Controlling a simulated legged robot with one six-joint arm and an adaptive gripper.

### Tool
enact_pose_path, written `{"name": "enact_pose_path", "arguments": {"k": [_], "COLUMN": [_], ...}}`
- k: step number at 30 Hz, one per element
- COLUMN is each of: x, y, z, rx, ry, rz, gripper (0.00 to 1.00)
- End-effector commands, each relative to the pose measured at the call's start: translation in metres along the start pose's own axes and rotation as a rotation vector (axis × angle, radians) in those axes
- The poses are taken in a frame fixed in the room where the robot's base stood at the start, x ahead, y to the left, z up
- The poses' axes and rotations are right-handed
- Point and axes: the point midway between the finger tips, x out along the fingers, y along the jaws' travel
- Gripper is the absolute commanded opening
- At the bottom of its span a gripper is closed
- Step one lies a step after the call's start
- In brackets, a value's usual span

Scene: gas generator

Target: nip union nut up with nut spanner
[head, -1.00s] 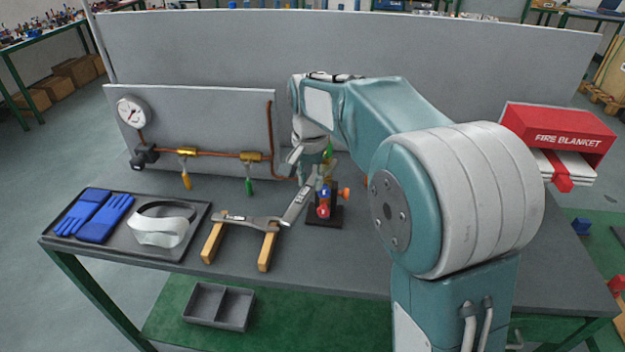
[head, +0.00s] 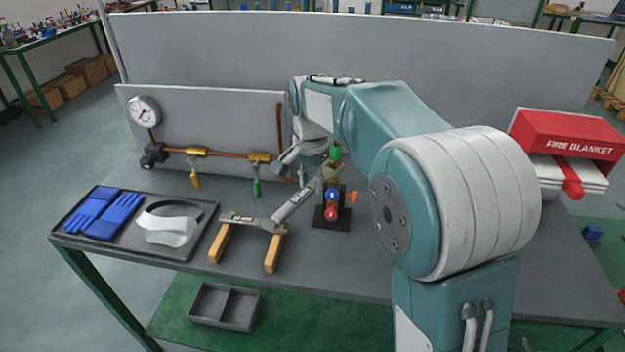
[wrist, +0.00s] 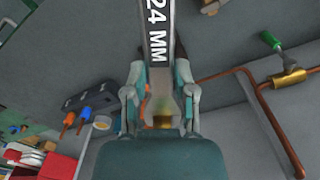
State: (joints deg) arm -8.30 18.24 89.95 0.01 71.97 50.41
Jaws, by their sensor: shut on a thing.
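My gripper (wrist: 160,105) is shut on the nut spanner (wrist: 156,30), a grey spanner marked 24 MM. My fingers are mostly hidden in the head view.
Another grey spanner (head: 245,220) lies across two wooden rests (head: 218,243). A tray (head: 190,250) holds blue gloves and a white visor. A gauge and copper pipe (head: 225,155) with valves stand before the back panel. A red fire blanket box (head: 566,135) is at right.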

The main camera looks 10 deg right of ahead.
Motion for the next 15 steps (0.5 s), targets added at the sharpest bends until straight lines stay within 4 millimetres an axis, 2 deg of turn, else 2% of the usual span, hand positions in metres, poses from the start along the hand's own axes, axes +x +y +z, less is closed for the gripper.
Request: {"name": "enact_pose_path", "arguments": {"k": [15], "x": [-0.001], "y": [-0.001], "z": [0.023], "rx": [-0.031], "ry": [0.0], "rz": [-0.002], "gripper": [0.0]}}
